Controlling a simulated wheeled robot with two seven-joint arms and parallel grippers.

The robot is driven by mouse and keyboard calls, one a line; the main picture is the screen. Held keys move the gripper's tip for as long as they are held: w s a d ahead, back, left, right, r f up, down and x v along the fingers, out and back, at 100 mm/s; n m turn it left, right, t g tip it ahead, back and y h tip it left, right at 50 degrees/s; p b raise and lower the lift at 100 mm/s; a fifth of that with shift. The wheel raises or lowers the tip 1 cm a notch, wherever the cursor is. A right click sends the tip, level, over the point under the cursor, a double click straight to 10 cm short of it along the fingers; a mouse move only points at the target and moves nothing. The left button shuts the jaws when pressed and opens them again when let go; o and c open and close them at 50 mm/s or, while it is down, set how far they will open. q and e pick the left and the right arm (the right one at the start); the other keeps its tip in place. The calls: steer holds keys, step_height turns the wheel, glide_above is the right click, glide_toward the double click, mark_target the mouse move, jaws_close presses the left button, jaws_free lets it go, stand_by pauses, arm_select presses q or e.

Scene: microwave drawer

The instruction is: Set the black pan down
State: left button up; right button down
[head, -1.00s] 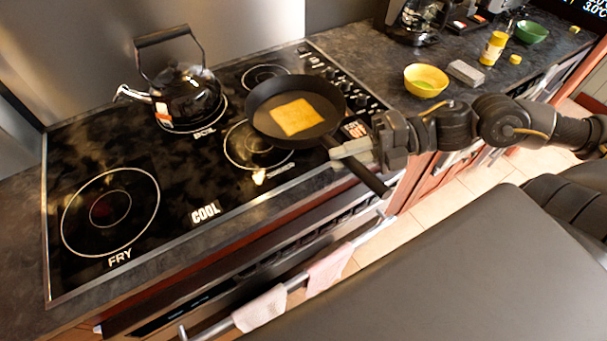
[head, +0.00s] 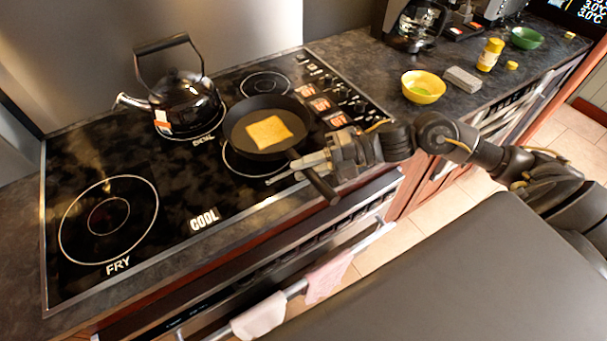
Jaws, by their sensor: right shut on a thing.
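The black pan (head: 236,131) holds a square yellow-brown slice (head: 269,132) and looks level. It is over the front right burner ring (head: 233,165) of the black cooktop, shifted toward the back right, so part of the ring shows at its lower left. I cannot tell whether the pan's base touches the glass. My right gripper (head: 303,167) is shut on the pan's handle (head: 322,187), which points toward the front right. My left gripper is out of view.
A black kettle (head: 184,100) stands on the back left ring, left of the pan. The large FRY ring (head: 109,218) and the area around the COOL label are bare. A yellow bowl (head: 423,87), grey block (head: 463,79) and yellow bottle (head: 490,55) stand on the right counter.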

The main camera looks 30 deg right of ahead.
steer(key=shift+w+a+f, duration=0.15)
steer(key=shift+w, duration=0.05)
step_height(320, 180, down, 2)
steer(key=shift+w+f+p, duration=0.1)
steer(key=shift+p, duration=0.6)
steer(key=shift+f, duration=0.5)
steer(key=shift+f, duration=0.1)
steer(key=c, duration=1.3)
jaws_free()
